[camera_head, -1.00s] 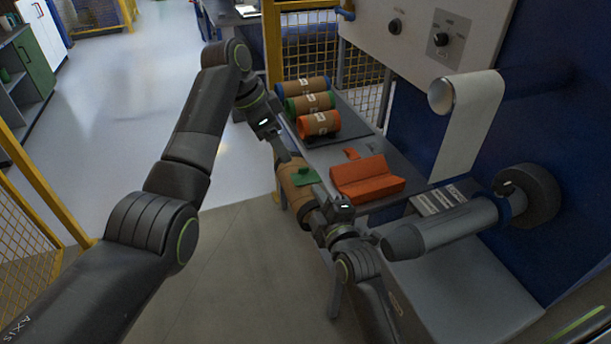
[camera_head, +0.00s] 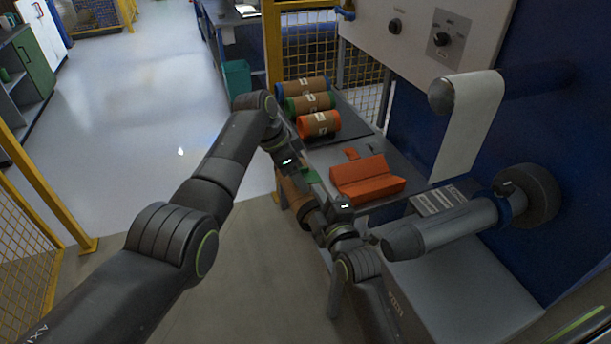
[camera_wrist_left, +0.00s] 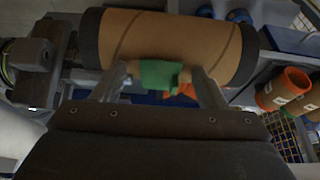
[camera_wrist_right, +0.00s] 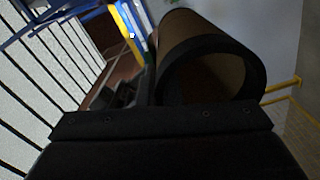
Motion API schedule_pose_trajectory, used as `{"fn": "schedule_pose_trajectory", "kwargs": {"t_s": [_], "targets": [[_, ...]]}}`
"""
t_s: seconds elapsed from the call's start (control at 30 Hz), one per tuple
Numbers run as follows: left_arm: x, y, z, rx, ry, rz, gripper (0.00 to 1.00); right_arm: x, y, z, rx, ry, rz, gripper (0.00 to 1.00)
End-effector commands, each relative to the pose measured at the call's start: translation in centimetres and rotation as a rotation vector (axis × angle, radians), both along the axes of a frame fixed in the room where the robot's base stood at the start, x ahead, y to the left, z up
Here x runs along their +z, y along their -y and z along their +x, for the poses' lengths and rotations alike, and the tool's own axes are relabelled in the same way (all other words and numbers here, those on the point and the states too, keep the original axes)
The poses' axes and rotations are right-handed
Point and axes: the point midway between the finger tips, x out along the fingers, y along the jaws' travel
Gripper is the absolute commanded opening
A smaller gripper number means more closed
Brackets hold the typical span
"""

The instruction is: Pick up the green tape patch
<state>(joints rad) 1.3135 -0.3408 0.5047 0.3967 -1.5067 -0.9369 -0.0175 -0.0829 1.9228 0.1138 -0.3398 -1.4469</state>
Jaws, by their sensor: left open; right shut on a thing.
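The green tape patch (camera_wrist_left: 160,75) lies against the side of a brown cardboard roll (camera_wrist_left: 180,42) with dark end rims. In the left wrist view the patch is between the two fingers of my open left gripper (camera_wrist_left: 162,82). In the head view the left gripper (camera_head: 298,178) is over the roll (camera_head: 291,190) and hides most of it; a bit of the patch (camera_head: 312,175) shows. My right gripper (camera_head: 322,222) is shut on the near end of the roll. The right wrist view shows the roll's open end (camera_wrist_right: 210,70); the exact grip is partly hidden.
An orange V-shaped block (camera_head: 368,180) sits on the grey bench beside the roll. Several banded rolls (camera_head: 306,102) lie behind it on a dark tray. A grey cylinder on the machine (camera_head: 450,228) juts out at right. Open floor lies to the left.

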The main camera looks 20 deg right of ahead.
Motion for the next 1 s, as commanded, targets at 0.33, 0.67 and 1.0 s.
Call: {"fn": "schedule_pose_trajectory", "kwargs": {"t_s": [0.33, 0.67, 1.0], "targets": [[0.1, 0.0, 0.0, 0.000, 0.000, 0.000, 0.36, 0.1, 0.0, 0.0, 0.000, 0.003, 0.000, 0.00], [0.1, 0.0, 0.0, 0.000, 0.000, 0.000, 0.19, 0.1, 0.0, 0.0, 0.000, 0.003, 0.000, 0.00], [3.7, 0.0, 0.1, -0.001, 0.006, -0.001, 0.19, 0.1, 0.0, 0.0, 0.000, 0.002, 0.000, 0.00]]}}
